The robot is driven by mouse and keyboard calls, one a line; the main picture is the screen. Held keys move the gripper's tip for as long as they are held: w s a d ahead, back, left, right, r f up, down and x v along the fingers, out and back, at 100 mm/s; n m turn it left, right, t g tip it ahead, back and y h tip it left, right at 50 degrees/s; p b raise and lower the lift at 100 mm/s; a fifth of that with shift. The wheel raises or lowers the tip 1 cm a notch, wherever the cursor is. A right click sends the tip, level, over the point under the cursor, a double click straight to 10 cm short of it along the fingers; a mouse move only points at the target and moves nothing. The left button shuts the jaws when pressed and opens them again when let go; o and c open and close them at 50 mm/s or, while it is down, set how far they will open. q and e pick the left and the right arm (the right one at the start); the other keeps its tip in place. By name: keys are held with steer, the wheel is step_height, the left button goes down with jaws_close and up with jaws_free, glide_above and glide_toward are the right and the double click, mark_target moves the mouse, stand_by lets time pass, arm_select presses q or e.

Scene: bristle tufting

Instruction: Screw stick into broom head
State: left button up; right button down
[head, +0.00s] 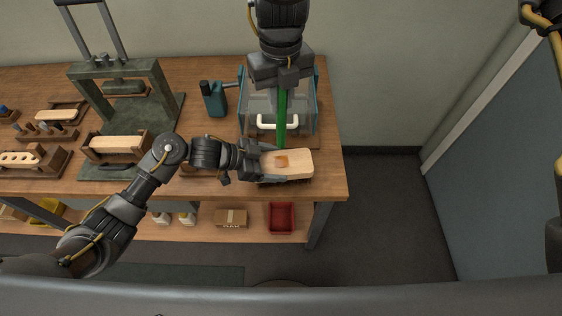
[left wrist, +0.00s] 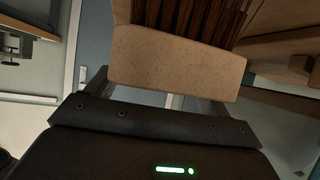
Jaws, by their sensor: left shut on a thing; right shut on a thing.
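The broom head (head: 300,164) is a pale wooden block near the front right edge of the workbench, with an orange-brown spot on its top. My left gripper (head: 264,162) is shut on its left end. In the left wrist view the block (left wrist: 180,62) fills the top middle, with dark brown bristles (left wrist: 190,15) beyond it. The green stick (head: 282,120) stands roughly upright. My right gripper (head: 283,84) is shut around its upper part. The stick's lower end appears close to the orange-brown spot; whether it touches cannot be told.
A green press (head: 125,88) and wooden trays with blocks occupy the bench's left. The lower shelf holds a red bin (head: 281,218).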

mark_target(281, 123)
arm_select(q)
steer(key=shift+f, duration=0.1)
arm_select(e)
step_height(281, 123, down, 5)
steer(key=shift+w+r, duration=0.1)
steer(key=shift+w, duration=0.05)
stand_by(0.5)
steer(key=shift+f, duration=0.9)
steer(key=shift+f, duration=0.55)
